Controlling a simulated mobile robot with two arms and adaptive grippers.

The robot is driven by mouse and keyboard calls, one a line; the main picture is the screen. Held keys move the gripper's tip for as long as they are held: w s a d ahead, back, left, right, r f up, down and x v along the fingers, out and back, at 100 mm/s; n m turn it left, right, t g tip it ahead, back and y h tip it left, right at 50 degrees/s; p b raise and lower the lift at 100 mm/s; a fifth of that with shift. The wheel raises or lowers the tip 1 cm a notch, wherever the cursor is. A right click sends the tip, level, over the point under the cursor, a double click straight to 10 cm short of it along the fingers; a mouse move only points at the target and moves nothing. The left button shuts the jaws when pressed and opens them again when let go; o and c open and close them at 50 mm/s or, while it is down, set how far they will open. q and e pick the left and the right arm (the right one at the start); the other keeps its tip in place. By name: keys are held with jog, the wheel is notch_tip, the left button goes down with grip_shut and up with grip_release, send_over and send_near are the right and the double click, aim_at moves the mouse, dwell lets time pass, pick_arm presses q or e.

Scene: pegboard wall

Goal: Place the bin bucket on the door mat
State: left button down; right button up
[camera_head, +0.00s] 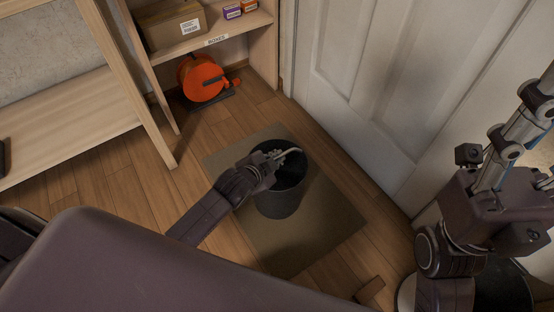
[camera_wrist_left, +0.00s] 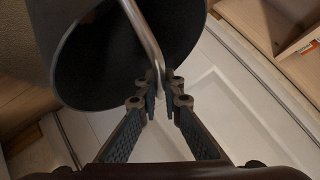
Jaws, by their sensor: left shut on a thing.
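The bin bucket (camera_head: 280,197) is a dark grey open-topped bin with a thin metal handle. In the head view it is over the door mat (camera_head: 320,215), a flat brown-olive rectangle on the wooden floor before the white door. My left gripper (camera_head: 284,155) is at the bucket's rim, shut on the handle. In the left wrist view, the fingers (camera_wrist_left: 163,95) close around the metal handle, and the dark bucket (camera_wrist_left: 110,60) fills the upper left. I cannot tell whether the bucket's base touches the mat. My right arm shows at the right, but its fingers cannot be made out.
A wooden shelf (camera_head: 215,40) with a cardboard box (camera_head: 172,25) stands at the back left, an orange cable reel (camera_head: 203,80) beneath it. The white door (camera_head: 385,90) borders the mat's far right side. Wooden floor (camera_head: 130,165) is free left of the mat.

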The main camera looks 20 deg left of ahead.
pick_arm(q)
jog(key=c, duration=2.1)
grip_release()
jog(key=shift+f, duration=0.1)
